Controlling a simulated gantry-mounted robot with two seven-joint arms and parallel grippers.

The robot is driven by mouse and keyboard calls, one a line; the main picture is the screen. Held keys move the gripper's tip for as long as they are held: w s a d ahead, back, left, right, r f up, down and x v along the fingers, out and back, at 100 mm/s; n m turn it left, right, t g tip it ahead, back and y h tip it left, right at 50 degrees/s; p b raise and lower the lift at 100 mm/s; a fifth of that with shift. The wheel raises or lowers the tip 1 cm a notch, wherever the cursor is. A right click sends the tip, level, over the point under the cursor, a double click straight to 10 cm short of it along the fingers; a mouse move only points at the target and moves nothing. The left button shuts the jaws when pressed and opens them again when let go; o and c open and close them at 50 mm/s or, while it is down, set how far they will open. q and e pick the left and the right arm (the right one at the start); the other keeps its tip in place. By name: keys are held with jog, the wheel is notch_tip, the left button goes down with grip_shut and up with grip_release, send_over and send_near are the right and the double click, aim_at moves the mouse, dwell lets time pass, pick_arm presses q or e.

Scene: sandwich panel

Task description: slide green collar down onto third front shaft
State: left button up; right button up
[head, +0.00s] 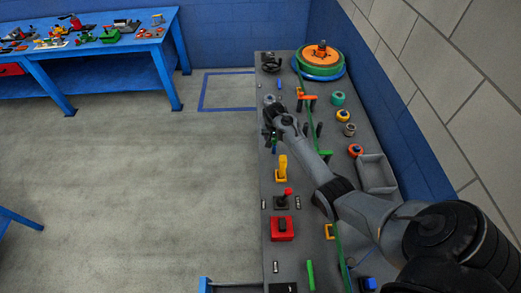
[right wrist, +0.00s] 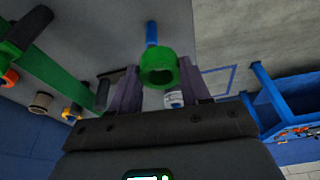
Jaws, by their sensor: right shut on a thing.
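My right gripper (right wrist: 158,85) is shut on a green collar (right wrist: 157,68), held between its two fingers in the right wrist view. The collar's open hole faces the camera. A blue shaft (right wrist: 151,32) shows just beyond the collar, roughly in line with it; I cannot tell whether the collar is around its end. In the head view the right gripper (head: 272,114) is over the left edge of the grey panel (head: 268,190), and its hand and arm hide most of the collar and shaft. My left gripper is not in view.
A yellow handle (head: 282,167) and a red block (head: 282,228) stand nearer on the panel. A large green wheel (head: 320,65) is at its far end.

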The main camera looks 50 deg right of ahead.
aim_at(274, 148)
jog(key=shift+d+f, duration=0.25)
jog(key=shift+d, duration=0.35)
jog(key=shift+s+d+f+b, duration=0.1)
jog(key=shift+d+f+b, duration=0.2)
jog(key=shift+b, duration=0.2)
jog(key=shift+f+b, duration=1.2)
jog(key=shift+b, duration=0.15)
jog(key=shift+a+p, duration=0.1)
jog(key=shift+p, duration=0.4)
jog(key=shift+f, duration=0.35)
jog(key=shift+f+b, duration=0.35)
jog(key=shift+f, duration=0.05)
jog(key=shift+f, duration=0.35)
jog(key=shift+f+b, duration=1.6)
jog(key=shift+f, duration=0.8)
